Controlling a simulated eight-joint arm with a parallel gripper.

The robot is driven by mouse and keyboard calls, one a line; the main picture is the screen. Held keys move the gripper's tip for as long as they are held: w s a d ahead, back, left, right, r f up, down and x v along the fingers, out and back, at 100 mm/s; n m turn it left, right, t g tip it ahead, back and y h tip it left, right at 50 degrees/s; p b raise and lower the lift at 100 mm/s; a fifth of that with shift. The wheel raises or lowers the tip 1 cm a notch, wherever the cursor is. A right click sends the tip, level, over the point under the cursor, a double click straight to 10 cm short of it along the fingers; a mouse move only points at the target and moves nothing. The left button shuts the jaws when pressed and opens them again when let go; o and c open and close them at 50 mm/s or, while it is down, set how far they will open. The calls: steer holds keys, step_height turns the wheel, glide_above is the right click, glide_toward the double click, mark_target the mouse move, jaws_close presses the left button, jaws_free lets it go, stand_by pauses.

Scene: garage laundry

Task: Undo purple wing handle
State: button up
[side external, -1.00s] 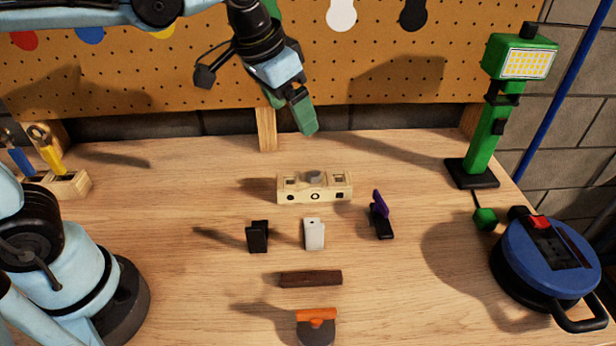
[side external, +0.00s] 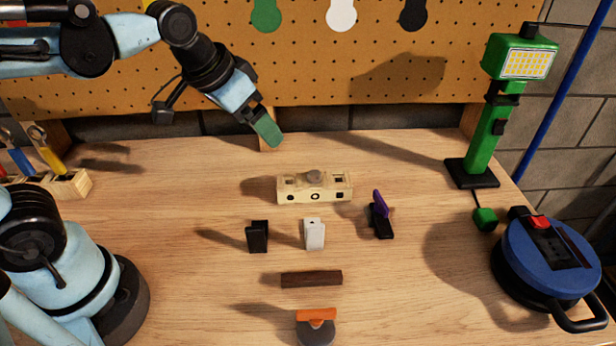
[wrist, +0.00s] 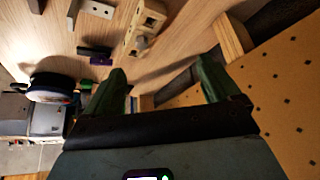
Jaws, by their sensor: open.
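The purple wing handle (side external: 380,203) stands up, tilted, on a small black base (side external: 382,224) to the right on the workbench. In the wrist view the purple part (wrist: 102,61) lies beside its dark base, just beyond one fingertip. My gripper (side external: 268,130) hangs above the back of the bench, near the pegboard, up and left of the wing handle and apart from it. In the wrist view its two green fingers (wrist: 160,82) are spread wide with nothing between them.
A wooden block with holes and a grey knob (side external: 315,187) is left of the handle. A black clip (side external: 257,237), a white clip (side external: 314,234), a dark bar (side external: 311,279) and an orange-handled scraper (side external: 316,325) lie nearer. A green lamp (side external: 489,135) and blue reel (side external: 545,262) stand right.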

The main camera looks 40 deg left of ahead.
steer(key=w+d+r+m+g, duration=0.2)
steer(key=w+d+m+g, duration=0.1)
steer(key=w+d, duration=0.5)
steer(key=m+g, duration=0.3)
glide_above(382, 199)
step_height(382, 199, down, 4)
step_height(382, 199, down, 12)
steer(key=shift+s+f, duration=0.1)
steer(key=c, duration=1.1)
steer(key=shift+o, duration=0.2)
steer(key=shift+n, duration=0.4)
